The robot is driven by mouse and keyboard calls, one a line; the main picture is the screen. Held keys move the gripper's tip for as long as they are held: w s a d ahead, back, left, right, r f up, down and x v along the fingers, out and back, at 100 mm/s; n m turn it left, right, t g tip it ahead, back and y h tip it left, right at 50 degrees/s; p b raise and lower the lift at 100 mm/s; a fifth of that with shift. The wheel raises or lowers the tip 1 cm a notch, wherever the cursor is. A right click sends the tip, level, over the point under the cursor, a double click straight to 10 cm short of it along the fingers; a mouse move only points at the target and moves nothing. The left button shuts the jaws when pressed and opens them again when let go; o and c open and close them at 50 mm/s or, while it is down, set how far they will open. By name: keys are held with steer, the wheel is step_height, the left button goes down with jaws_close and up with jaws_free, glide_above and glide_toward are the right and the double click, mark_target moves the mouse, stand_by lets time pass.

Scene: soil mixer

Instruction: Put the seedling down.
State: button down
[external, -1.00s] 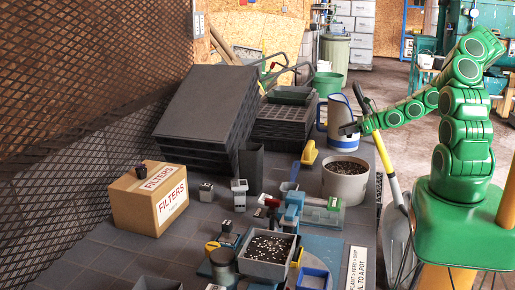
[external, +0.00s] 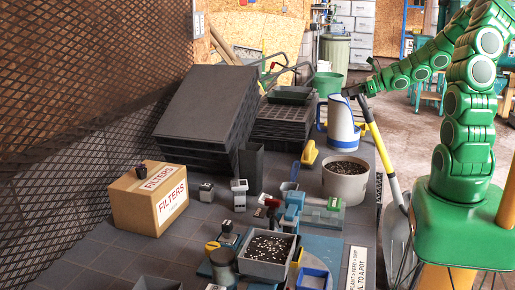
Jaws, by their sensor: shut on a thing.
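My gripper (external: 349,91) is at the end of my green arm, just above and right of the rim of the grey-and-blue pitcher, as seen in the external view. It is shut, and its jaws are small and dark here. The seedling it holds cannot be made out; no leaves or plug show clearly at the fingers. I cannot tell whether the gripper is over the table or beyond its edge.
The pitcher (external: 341,124) and a soil-filled round pot (external: 345,184) stand near the table's right edge. A shovel (external: 378,138) leans beside it. A square soil pot (external: 267,270), black trays (external: 204,112) and a filter box (external: 137,208) crowd the table.

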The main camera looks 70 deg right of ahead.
step_height(320, 180, up, 5)
steer(key=w+a+r+n+g+y, duration=0.1)
steer(key=w+a+n+y, duration=0.3)
steer(key=w+a, duration=0.85)
steer(key=w+a+r+n+g+y, duration=0.15)
steer(key=w+a+n+y, duration=0.45)
steer(key=w, duration=1.1)
steer(key=w+a+f+n+g+y, duration=0.1)
steer(key=w+a+n+g, duration=0.3)
steer(key=a, duration=1.3)
steer(key=w+a+m+g+y, duration=0.15)
steer(key=w+a, duration=0.35)
steer(key=a, duration=1.1)
glide_above(154, 170)
steer(key=shift+n, duration=0.45)
steer(key=shift+f, duration=9.15)
